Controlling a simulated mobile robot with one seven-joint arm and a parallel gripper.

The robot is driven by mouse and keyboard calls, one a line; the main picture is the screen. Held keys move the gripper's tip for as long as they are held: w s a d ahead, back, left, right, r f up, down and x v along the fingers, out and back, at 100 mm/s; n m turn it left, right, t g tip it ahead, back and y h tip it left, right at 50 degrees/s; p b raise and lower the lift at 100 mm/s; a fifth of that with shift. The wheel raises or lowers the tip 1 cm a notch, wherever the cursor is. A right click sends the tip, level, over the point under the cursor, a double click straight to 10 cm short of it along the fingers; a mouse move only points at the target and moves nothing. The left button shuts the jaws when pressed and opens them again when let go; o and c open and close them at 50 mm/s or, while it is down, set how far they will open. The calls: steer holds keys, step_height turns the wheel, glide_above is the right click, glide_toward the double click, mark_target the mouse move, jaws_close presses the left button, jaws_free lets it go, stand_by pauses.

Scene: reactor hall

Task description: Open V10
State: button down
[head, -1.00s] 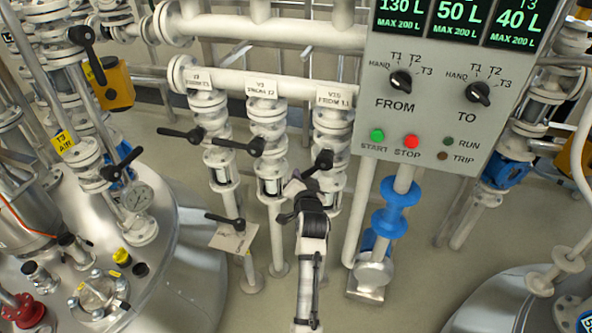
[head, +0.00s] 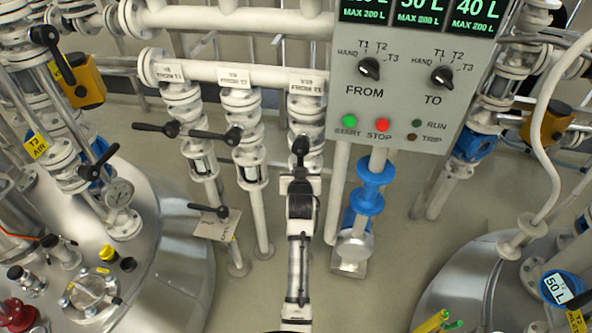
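The valve marked V10 (head: 307,108) is the rightmost of the three labelled white valves below the pipe, in the head view. Its black lever (head: 300,147) appears to point down the picture, toward me, roughly in line with its pipe. My gripper (head: 299,178) is at the lower end of this lever, touching it or very close. My gripper and wrist hide the lever's tip and the lower valve body. The fingers are too small and dark to show whether they are open or shut.
Two neighbouring valves have black levers (head: 158,129) and (head: 220,136) sticking out left across their pipes. A grey control panel (head: 400,105) hangs close on the right, above a blue-flanged pipe (head: 367,199). Steel tanks stand at left (head: 180,255) and right (head: 455,275).

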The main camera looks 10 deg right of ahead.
steer(key=shift+d+f, duration=0.15)
steer(key=shift+d, duration=0.2)
steer(key=c, duration=1.3)
jaws_free()
steer(key=shift+a, duration=0.1)
steer(key=shift+s, duration=0.1)
steer(key=b+v, duration=0.1)
steer(key=v, duration=1.2)
steer(key=shift+s+a+r+b, duration=0.1)
steer(key=shift+s+r+b, duration=0.2)
steer(key=shift+b, duration=0.05)
